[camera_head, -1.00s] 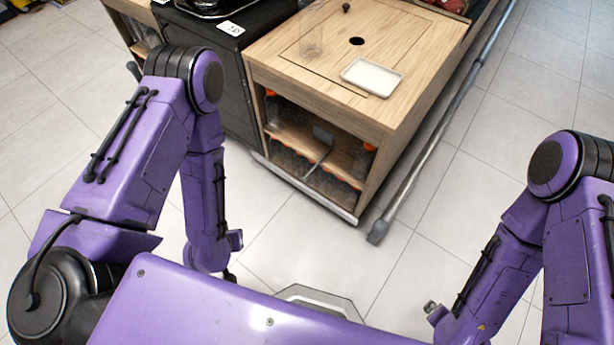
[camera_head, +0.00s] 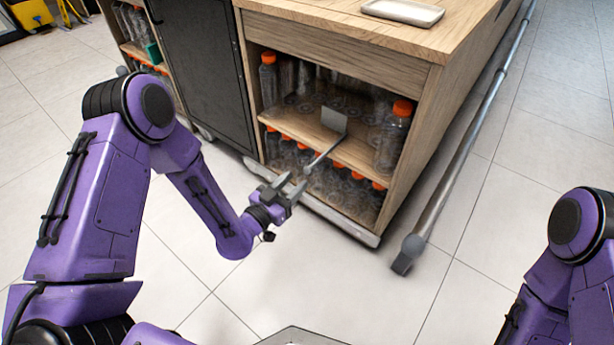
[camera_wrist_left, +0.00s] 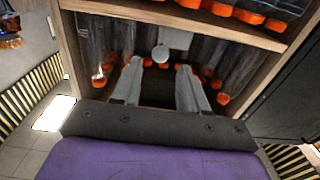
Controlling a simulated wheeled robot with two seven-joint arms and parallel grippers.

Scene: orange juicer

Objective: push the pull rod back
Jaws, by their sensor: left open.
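The pull rod (camera_head: 323,156) is a thin grey rod that sticks out of the open shelf of the wooden cabinet, with a flat grey plate (camera_head: 334,120) at its inner end on the upper shelf. My left gripper (camera_head: 294,182) is just in front of the rod's outer end, its fingers pointing at the cabinet. In the left wrist view the rod's round grey end (camera_wrist_left: 160,53) shows between and just beyond the two spread fingertips (camera_wrist_left: 158,65). The gripper is open; I cannot tell whether it touches the rod. My right gripper is out of view.
Bottles with orange caps (camera_head: 395,135) stand on both shelves around the rod. A white tray (camera_head: 403,11) lies on the cabinet top (camera_head: 330,14). A long grey rail (camera_head: 460,155) runs along the cabinet's right side. The floor in front is clear.

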